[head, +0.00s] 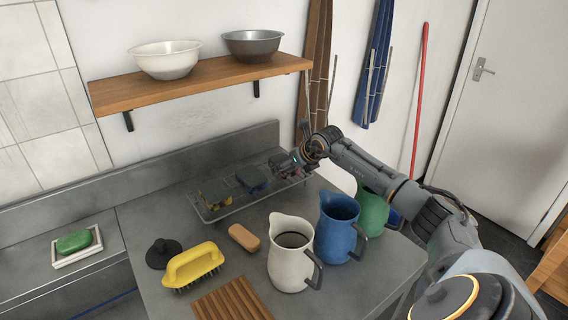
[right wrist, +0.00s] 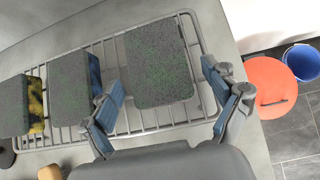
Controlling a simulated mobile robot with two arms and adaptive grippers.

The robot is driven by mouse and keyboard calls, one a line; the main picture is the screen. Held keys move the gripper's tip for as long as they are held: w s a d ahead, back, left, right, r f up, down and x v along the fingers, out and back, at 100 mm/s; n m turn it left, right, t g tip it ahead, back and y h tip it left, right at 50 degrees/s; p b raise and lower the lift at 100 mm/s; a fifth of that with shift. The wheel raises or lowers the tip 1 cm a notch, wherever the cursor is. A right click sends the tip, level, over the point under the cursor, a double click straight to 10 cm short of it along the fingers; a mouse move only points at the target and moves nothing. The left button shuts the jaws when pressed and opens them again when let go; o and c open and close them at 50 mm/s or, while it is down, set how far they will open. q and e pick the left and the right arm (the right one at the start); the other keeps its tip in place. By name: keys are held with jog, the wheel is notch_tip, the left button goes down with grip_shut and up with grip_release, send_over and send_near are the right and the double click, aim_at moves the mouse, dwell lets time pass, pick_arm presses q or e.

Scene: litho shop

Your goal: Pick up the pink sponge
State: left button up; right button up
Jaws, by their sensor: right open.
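A sponge with a dark green-grey scouring top (right wrist: 158,60) lies at the right end of a wire rack. Its lower side colour is hidden in the right wrist view. In the head view the same sponge (head: 281,161) is small and partly covered by my gripper, so I cannot confirm pink. My right gripper (right wrist: 168,92) is open, with one finger on each side of the sponge's near end; contact is not clear. In the head view the gripper (head: 294,162) is at the rack's right end. My left gripper is not in view.
The rack (head: 212,217) also holds a blue sponge (head: 251,178) and a yellow sponge (head: 215,193). White (head: 290,262), blue (head: 335,232) and green (head: 371,209) jugs stand in front, near my arm. A yellow brush (head: 193,266) and tan block (head: 244,237) lie nearby. A shelf (head: 200,83) hangs above.

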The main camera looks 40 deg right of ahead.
jog(key=shift+w+f, duration=0.1)
jog(key=shift+f, duration=0.05)
jog(key=c, duration=0.8)
